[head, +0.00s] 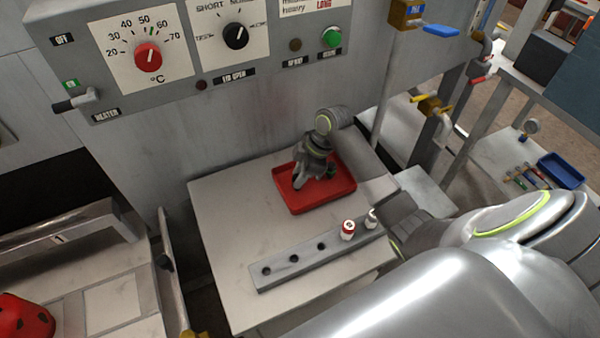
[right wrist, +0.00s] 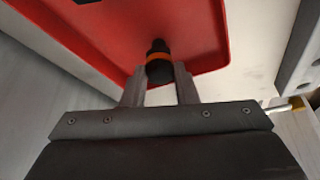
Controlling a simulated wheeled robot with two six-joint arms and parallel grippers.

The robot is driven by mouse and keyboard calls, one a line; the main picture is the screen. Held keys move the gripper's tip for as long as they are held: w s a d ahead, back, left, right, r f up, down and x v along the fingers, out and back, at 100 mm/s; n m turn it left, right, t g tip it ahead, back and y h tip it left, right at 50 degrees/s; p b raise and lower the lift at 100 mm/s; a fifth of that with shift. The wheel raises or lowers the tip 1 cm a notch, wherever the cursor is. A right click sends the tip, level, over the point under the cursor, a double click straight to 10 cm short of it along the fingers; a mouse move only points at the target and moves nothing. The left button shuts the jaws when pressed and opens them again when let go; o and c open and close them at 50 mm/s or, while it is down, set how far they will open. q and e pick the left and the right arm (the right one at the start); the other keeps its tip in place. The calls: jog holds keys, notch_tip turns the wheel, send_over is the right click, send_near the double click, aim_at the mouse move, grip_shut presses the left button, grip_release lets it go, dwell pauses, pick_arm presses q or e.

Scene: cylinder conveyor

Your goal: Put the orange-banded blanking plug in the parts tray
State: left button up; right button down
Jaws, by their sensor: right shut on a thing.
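My right gripper (head: 300,183) is over the red parts tray (head: 318,203). In the right wrist view its two fingers (right wrist: 160,88) are shut on the blanking plug (right wrist: 158,48), a dark cylinder with an orange band. The plug is over the red tray floor (right wrist: 110,40), near one tray corner; whether it touches the floor I cannot tell. In the head view the plug is hard to make out at the fingers. A dark thing at the top edge of the right wrist view is cut off. My left gripper is not in view.
A grey rack (head: 305,262) with empty holes stands on the table (head: 225,215) in front of the tray. A red-and-white plug (head: 347,230) and a whitish one (head: 371,218) stand in it. A control panel (head: 190,50) is behind. A blue bin (head: 562,170) is far right.

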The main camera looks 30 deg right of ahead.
jog(key=c, duration=1.1)
grip_release()
jog(key=shift+c, duration=0.2)
jog(key=v, duration=1.2)
jog(key=shift+b, duration=0.4)
jog(key=shift+s, duration=0.1)
